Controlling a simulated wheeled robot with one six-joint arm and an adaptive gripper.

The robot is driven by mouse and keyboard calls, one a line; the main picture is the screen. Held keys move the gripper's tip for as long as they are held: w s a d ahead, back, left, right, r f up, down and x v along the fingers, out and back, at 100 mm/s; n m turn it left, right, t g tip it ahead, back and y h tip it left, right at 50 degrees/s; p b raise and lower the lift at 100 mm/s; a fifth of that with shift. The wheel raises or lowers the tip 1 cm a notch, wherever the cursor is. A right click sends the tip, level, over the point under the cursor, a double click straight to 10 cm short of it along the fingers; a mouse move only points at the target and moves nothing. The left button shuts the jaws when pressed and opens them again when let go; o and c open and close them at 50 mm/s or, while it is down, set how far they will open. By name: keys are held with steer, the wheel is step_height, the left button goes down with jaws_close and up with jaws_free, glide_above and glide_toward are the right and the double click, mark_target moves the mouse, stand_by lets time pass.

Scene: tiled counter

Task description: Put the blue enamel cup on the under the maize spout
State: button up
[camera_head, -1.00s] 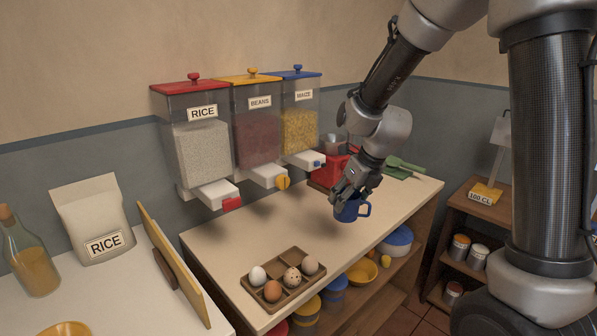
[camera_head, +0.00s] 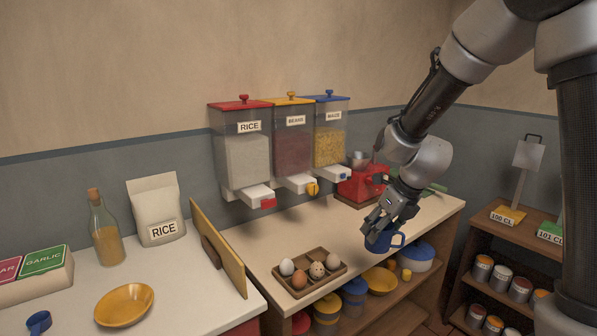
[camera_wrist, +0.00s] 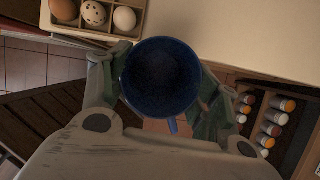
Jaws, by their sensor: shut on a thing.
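The blue enamel cup (camera_head: 384,241) is held upright in my gripper (camera_head: 384,222) near the front edge of the counter. In the wrist view the cup (camera_wrist: 161,78) sits between both fingers of my gripper (camera_wrist: 160,85), its dark inside facing the camera and its handle toward the palm. The maize dispenser (camera_head: 330,140), with a blue lid and yellow grain, hangs on the wall behind and left of the cup. Its white spout (camera_head: 333,174) with a blue knob juts out above the counter. The cup is apart from the spout, lower and nearer the front.
The rice dispenser (camera_head: 243,155) and beans dispenser (camera_head: 292,147) hang left of the maize one. A red machine (camera_head: 361,186) stands right of the spout. An egg tray (camera_head: 328,273) lies at the counter's front left. Bare counter (camera_head: 290,225) lies below the spouts.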

steer(key=n, duration=0.2)
steer(key=s+n+g+y, duration=0.1)
steer(key=shift+f+n, duration=0.1)
steer(key=shift+n, duration=0.3)
steer(key=n, duration=0.1)
steer(key=n+g, duration=0.1)
steer(key=n, duration=0.1)
steer(key=n+g, duration=0.1)
steer(key=n, duration=0.1)
steer(key=shift+r+y, duration=0.25)
steer(key=shift+y, duration=0.15)
steer(key=n+g, duration=0.1)
steer(key=n, duration=0.3)
steer(key=n+g, duration=0.1)
steer(key=n, duration=0.1)
steer(key=shift+w+d+f+n+g+h, duration=0.1)
steer(key=shift+d+f+n+g+h, duration=0.05)
steer(key=shift+f+n+g+h, duration=0.2)
steer(key=w+d+f+n+g+h, duration=0.2)
steer(key=d+f+n+h, duration=0.2)
steer(key=d+f+n, duration=0.3)
step_height(320, 180, down, 6)
steer(key=n, duration=0.7)
steer(key=shift+w+d+r, duration=0.2)
steer(key=shift+d, duration=0.15)
steer(key=shift+s+n+g+h, duration=0.1)
steer(key=shift+n+g+h, duration=0.15)
